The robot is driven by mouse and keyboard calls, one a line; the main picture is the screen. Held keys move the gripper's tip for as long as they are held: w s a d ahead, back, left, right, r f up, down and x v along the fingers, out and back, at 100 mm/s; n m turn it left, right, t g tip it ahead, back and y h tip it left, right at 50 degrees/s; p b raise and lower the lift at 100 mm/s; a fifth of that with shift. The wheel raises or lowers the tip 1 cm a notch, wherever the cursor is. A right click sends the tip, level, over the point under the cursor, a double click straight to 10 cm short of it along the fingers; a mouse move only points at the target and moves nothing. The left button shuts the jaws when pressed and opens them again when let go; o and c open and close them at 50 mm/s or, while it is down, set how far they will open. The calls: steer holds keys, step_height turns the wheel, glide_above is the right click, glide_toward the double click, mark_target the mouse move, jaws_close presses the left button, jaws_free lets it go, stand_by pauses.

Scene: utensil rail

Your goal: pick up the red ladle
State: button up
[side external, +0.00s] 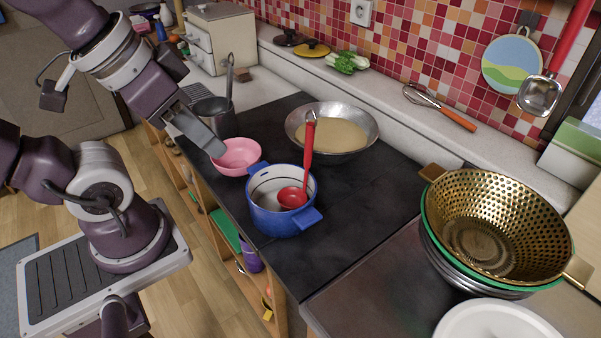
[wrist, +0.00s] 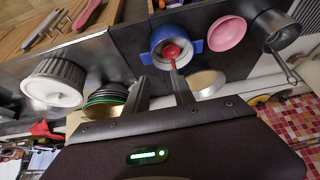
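The red ladle (side external: 307,158) rests in a blue pot (side external: 282,217) on the dark worktop, its bowl inside and its handle leaning up past the rim. In the wrist view the ladle (wrist: 171,51) shows in the blue pot (wrist: 194,46), beyond my fingers. My gripper (side external: 216,150) hangs up and left of the pot in the side view, apart from the ladle. In the wrist view its two fingers (wrist: 159,76) stand apart with nothing held between them. The lower part of the ladle's handle is partly hidden there.
A pink bowl (side external: 239,156) and a grey pot with a utensil (side external: 212,112) stand beside the blue pot. A wide pan (side external: 362,118) is behind it. A gold colander (side external: 530,215) sits right.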

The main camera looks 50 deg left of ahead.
steer(key=o, duration=0.3)
